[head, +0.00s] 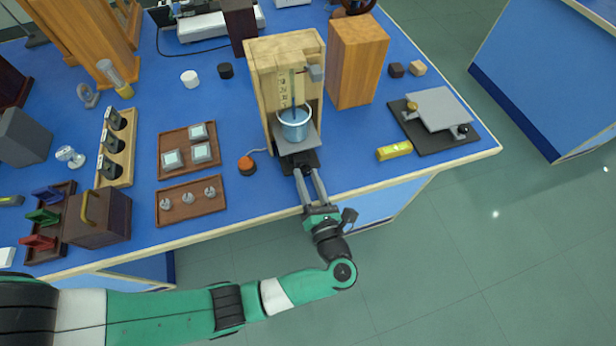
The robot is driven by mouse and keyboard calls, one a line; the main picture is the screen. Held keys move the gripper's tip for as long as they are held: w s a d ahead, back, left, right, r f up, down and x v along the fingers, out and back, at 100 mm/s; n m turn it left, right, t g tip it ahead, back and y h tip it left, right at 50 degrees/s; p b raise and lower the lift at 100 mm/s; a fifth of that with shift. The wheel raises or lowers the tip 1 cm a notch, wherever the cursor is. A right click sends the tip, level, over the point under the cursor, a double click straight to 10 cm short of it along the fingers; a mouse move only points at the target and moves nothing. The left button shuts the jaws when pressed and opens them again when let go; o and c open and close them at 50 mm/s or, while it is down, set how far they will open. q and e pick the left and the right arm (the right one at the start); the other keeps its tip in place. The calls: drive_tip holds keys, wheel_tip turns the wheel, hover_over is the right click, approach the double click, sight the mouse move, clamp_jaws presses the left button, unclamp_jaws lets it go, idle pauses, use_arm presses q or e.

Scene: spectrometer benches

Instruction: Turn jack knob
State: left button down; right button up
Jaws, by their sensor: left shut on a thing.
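A small dark lab jack (299,161) with a grey top plate stands at the front of a light wooden housing (257,85). A blue beaker of liquid (294,131) sits on the jack's plate. My left gripper (305,172) reaches in from the table's front edge, and its two long fingers are shut on the jack knob at the front of the jack. The knob itself is hidden between the fingertips. My right gripper is not in the view.
An orange-brown wooden block (357,62) stands right of the housing. An orange button (247,166) and a tray of metal pieces (191,200) lie to the left. A yellow level (394,151) and a grey plate on a black base (438,108) lie to the right.

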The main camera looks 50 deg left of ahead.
use_arm(q)
drive_tip(key=shift+c, duration=2.1)
unclamp_jaws()
drive_tip(key=v, duration=1.1)
drive_tip(key=shift+s+d, duration=0.15)
drive_tip(key=shift+d, duration=0.15)
